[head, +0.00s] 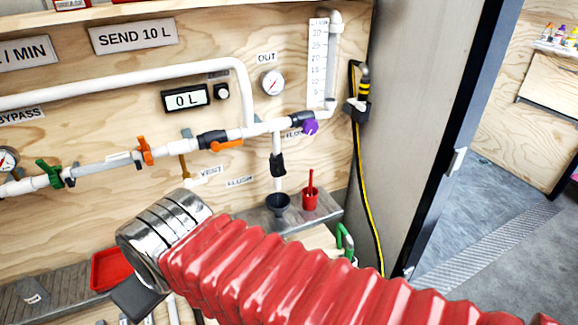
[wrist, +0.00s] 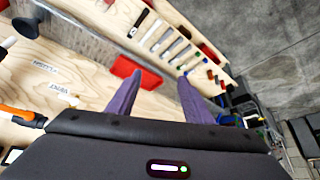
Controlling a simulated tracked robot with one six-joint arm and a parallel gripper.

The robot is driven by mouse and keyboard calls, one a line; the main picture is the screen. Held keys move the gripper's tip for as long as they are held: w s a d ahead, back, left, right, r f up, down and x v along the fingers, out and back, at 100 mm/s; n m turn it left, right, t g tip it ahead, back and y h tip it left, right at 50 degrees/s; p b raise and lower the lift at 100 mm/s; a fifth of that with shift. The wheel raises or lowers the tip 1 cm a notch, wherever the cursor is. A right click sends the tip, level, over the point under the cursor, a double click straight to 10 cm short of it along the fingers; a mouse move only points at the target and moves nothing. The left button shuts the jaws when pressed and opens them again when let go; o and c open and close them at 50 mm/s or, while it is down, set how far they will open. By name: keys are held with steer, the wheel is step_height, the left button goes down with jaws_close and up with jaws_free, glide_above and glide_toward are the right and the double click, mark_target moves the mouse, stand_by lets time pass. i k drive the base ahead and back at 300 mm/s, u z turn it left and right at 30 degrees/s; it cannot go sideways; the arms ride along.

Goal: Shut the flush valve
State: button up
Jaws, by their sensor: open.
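The FLUSH label (head: 240,182) is on the plywood panel in the head view, left of a short white down-pipe with a black fitting (head: 278,165). This fitting may be the flush valve; I cannot make out its handle position. An orange lever (head: 227,146) lies along the main white pipe above the label. The FLUSH label (wrist: 45,69) and an orange lever (wrist: 18,114) also show at the left of the wrist view. My gripper (wrist: 160,77) is open, its two purple fingers apart with nothing gripped. In the head view my arm hides the fingers.
A purple knob (head: 311,127) is on the pipe's right end. A red tray (head: 109,268) lies on the shelf. A yellow-black hose (head: 366,190) hangs near the open doorway.

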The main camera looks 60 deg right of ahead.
mark_target(281, 171)
steer(key=z, duration=0.5)
steer(key=k, duration=0.4)
